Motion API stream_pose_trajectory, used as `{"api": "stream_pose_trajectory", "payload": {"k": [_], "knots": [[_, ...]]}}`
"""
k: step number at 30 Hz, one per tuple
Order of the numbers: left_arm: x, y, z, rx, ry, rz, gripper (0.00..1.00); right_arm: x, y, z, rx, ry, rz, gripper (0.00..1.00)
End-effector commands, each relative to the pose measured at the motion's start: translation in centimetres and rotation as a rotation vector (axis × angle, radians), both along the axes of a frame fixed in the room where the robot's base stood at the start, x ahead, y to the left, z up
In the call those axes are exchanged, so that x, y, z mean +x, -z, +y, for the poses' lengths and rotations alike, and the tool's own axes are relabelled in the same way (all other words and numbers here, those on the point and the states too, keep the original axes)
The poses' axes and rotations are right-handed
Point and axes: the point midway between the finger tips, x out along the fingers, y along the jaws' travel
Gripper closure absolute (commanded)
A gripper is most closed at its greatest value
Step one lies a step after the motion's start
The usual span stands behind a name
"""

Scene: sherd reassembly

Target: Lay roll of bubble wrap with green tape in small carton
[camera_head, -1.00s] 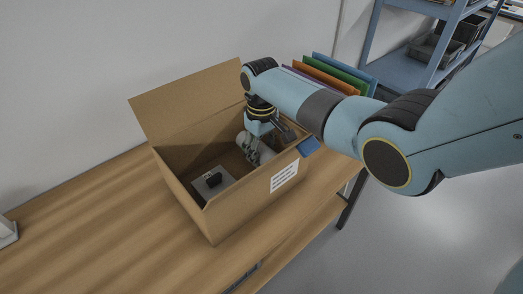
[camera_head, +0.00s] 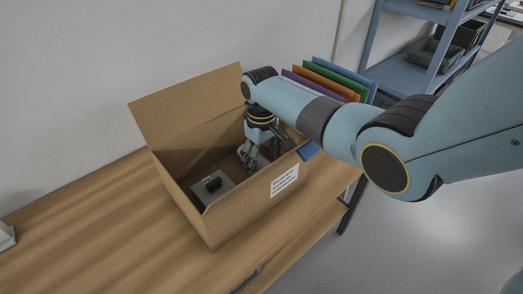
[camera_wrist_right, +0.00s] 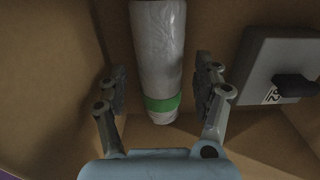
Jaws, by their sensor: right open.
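The small carton (camera_head: 222,216) stands open on the wooden bench, with one tall flap raised at the back and a white label on its front. The roll of bubble wrap (camera_wrist_right: 158,45) is pale, with a green tape band (camera_wrist_right: 162,103) near its lower end in the right wrist view. It lies inside the carton. My right gripper (camera_head: 247,161) reaches down into the carton. In the right wrist view my right gripper (camera_wrist_right: 161,82) is open, one finger on each side of the roll, with gaps visible. In the head view the roll is mostly hidden. My left gripper is not in view.
A grey box with a black knob (camera_head: 213,184) sits in the carton's left part, beside the roll. Coloured folders (camera_head: 335,77) stand behind my right arm. A blue shelf unit (camera_head: 415,70) is at the back right.

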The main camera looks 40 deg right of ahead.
Motion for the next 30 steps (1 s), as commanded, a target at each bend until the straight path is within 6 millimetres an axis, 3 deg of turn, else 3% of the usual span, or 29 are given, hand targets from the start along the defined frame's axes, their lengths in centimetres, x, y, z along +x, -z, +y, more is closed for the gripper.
{"api": "stream_pose_trajectory", "payload": {"k": [5, 12, 18, 23, 30], "knots": [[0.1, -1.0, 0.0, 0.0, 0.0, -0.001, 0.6, 0.1, -2.6, -0.1, -0.001, 0.0, -0.005, 0.32], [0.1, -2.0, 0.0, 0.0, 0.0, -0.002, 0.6, 0.1, -8.3, 0.0, -0.001, -0.001, -0.005, 0.32], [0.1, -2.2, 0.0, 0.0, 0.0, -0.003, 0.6, 0.1, -11.7, 0.0, -0.001, 0.001, -0.003, 0.32], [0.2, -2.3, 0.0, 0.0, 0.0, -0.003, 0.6, 0.1, -12.9, 0.0, 0.0, 0.001, 0.0, 0.32], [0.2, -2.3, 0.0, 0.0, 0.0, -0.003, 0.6, 0.1, -13.1, 0.0, 0.0, 0.001, 0.0, 0.32]]}}
